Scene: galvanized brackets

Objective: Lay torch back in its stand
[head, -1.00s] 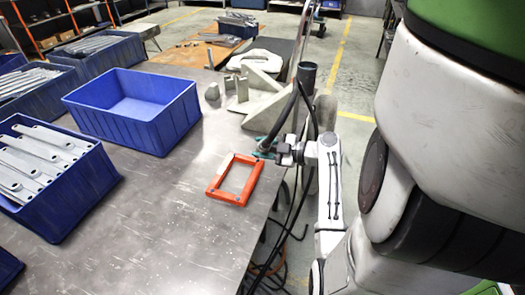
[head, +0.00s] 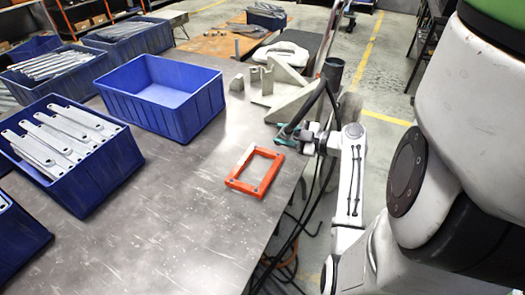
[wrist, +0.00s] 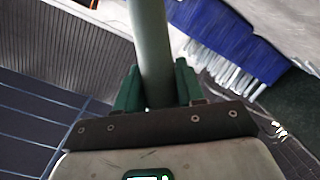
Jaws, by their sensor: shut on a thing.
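My gripper (head: 288,137) is at the table's right edge, beyond and right of an orange rectangular frame (head: 233,183). In the wrist view its green fingers (wrist: 157,88) are shut on a grey-green cylinder, which I take to be the torch (wrist: 151,45). The cylinder runs up out of the top of that view, so its far end is hidden. In the head view a dark curved length, perhaps the torch or its cable, arches above the gripper. I cannot tell which thing is the stand; the orange frame lies flat and empty on the table.
Grey angled brackets (head: 292,105) stand just beyond my gripper. A blue empty bin (head: 165,118) and a blue bin of metal strips (head: 95,185) are on the left. The table's front middle (head: 175,225) is clear. A dark upright cylinder (head: 333,70) rises past the table's right edge.

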